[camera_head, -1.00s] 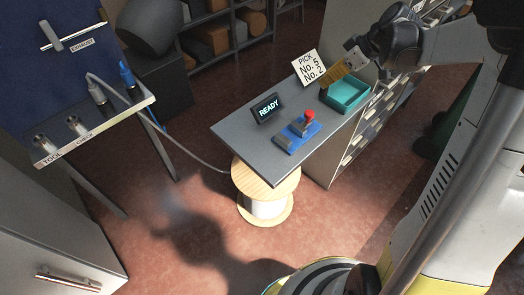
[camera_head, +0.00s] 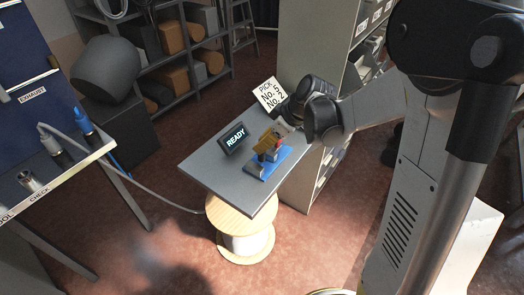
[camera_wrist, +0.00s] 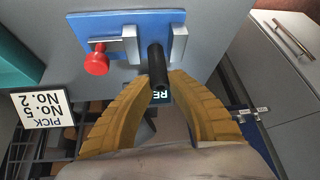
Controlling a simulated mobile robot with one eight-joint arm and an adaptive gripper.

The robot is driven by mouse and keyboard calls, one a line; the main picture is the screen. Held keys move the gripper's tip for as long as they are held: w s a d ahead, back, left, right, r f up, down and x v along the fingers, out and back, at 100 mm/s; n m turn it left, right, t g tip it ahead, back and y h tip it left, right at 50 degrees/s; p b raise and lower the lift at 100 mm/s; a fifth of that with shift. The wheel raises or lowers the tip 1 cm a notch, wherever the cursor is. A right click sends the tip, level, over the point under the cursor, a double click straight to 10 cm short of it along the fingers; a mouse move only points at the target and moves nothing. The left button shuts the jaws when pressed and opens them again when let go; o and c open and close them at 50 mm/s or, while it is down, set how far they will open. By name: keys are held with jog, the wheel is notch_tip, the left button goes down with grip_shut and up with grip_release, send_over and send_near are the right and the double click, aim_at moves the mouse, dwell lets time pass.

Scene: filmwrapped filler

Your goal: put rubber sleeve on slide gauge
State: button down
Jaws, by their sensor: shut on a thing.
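The slide gauge is a blue base (camera_wrist: 100,22) with two grey blocks and a red knob (camera_wrist: 97,60), lying on the grey bench. The base also shows in the head view (camera_head: 284,157), partly hidden by my gripper (camera_head: 266,149). My gripper's yellow ribbed fingers (camera_wrist: 160,80) are shut on a black cylinder, the rubber sleeve (camera_wrist: 156,62). In the wrist view the sleeve's far end overlaps the gap between the grey blocks. I cannot tell whether it touches the gauge or is still above it.
A READY display (camera_head: 235,137) stands on the bench (camera_head: 213,168) left of the gauge. A PICK No. 5 No. 2 sign (camera_head: 269,95) is behind it. A teal tray (camera_wrist: 15,60) shows at the wrist view's left edge. A wooden spool (camera_head: 245,222) stands below the bench.

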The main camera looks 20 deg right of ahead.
notch_tip(320, 180, down, 2)
jog(key=shift+f+b, duration=0.2)
jog(key=shift+b, duration=0.1)
jog(key=shift+r, duration=0.1)
jog(key=c, duration=1.7)
grip_release()
jog(key=shift+f, duration=0.2)
jog(key=o, duration=0.3)
jog(key=shift+o, duration=0.2)
